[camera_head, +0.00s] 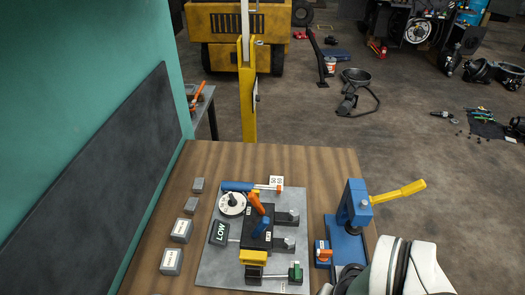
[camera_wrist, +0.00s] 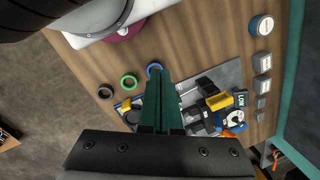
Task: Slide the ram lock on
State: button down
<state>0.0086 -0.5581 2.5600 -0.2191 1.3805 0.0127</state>
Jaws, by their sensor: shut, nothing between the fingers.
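A blue press (camera_head: 355,205) with a yellow lever (camera_head: 400,192) stands at the right side of the wooden table. A small blue block with an orange piece (camera_head: 324,253) sits beside its base; I cannot tell whether this is the ram lock. My gripper (camera_wrist: 160,72) shows in the wrist view as two dark green fingers, shut together and empty, above the table. The fingers hide part of the table beneath them. In the head view only my white arm shows at the lower right, covering the table's near right corner.
A grey panel (camera_head: 212,270) on the table (camera_head: 165,200) carries a dial (camera_head: 232,203), a LOW sign (camera_head: 219,233), a yellow block (camera_head: 253,257) and several levers. Labelled grey blocks line the left edge.

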jog(key=w+a+f+m+t+h, duration=0.1)
jog(key=w+a+m+h, duration=0.1)
jog(key=w, duration=0.7)
jog(key=w+a+f+m+t+h, duration=0.1)
jog(key=w+a+m+h, duration=0.1)
jog(key=w, duration=0.7)
jog(key=w+a+f+m+t+h, duration=0.1)
jog(key=w+a+m, duration=0.3)
jog(key=w, duration=0.5)
jog(key=shift+w+a+h, duration=0.3)
jog(key=shift+a+h, duration=0.15)
jog(key=shift+h, duration=0.15)
jog(key=w+a+f+m+t, duration=0.3)
jog(key=w+a+f, duration=0.25)
jog(key=a, duration=0.35)
jog(key=x, duration=0.9)
jog(key=shift+w, duration=0.4)
jog(key=shift+f, duration=0.1)
